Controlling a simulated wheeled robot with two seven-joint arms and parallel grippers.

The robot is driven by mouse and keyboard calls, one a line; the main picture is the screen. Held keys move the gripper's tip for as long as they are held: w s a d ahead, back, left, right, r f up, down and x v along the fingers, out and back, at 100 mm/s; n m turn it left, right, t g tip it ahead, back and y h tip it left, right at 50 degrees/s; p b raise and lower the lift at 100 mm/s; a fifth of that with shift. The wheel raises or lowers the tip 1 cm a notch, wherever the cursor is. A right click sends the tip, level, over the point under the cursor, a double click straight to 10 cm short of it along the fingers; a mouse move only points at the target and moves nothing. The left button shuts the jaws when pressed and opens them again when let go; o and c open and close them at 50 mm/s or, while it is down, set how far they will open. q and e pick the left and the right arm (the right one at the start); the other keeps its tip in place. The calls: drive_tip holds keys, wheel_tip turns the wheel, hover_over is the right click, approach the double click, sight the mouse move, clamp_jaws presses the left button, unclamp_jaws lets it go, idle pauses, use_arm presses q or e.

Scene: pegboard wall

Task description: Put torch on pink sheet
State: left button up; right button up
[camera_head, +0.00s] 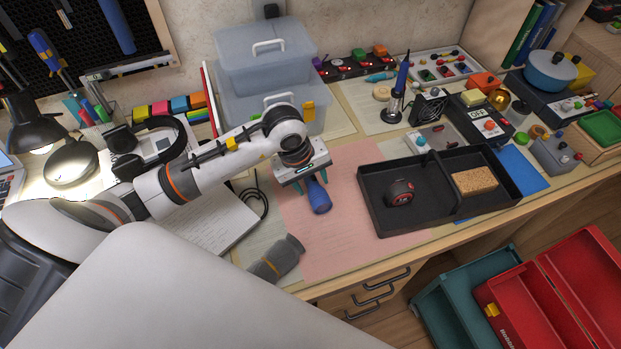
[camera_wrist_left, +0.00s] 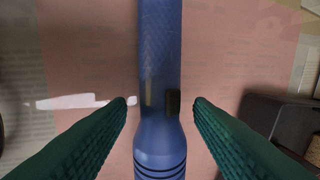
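The blue torch (camera_head: 319,197) is over the pink sheet (camera_head: 350,171), near its left side, and appears to lie on it. My left gripper (camera_head: 311,184) is right above the torch and hides part of it. In the left wrist view the torch (camera_wrist_left: 160,60) runs lengthwise between the two green fingers of the left gripper (camera_wrist_left: 164,101). The fingers are open, with a gap on each side of the torch. The pink sheet (camera_wrist_left: 90,60) shows behind it. I cannot see my right gripper.
A black divided tray (camera_head: 377,222) with a tape measure (camera_head: 400,192) and a sponge (camera_head: 474,181) covers the sheet's right side. Clear plastic boxes (camera_head: 265,65) stand behind. A black cable (camera_head: 254,203) lies left of the sheet.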

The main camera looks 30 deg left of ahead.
use_arm(q)
drive_tip(key=shift+r, duration=0.25)
drive_tip(key=shift+a+r, duration=0.1)
drive_tip(key=shift+r, duration=0.2)
drive_tip(key=v, duration=1.1)
drive_tip(key=shift+s, duration=0.15)
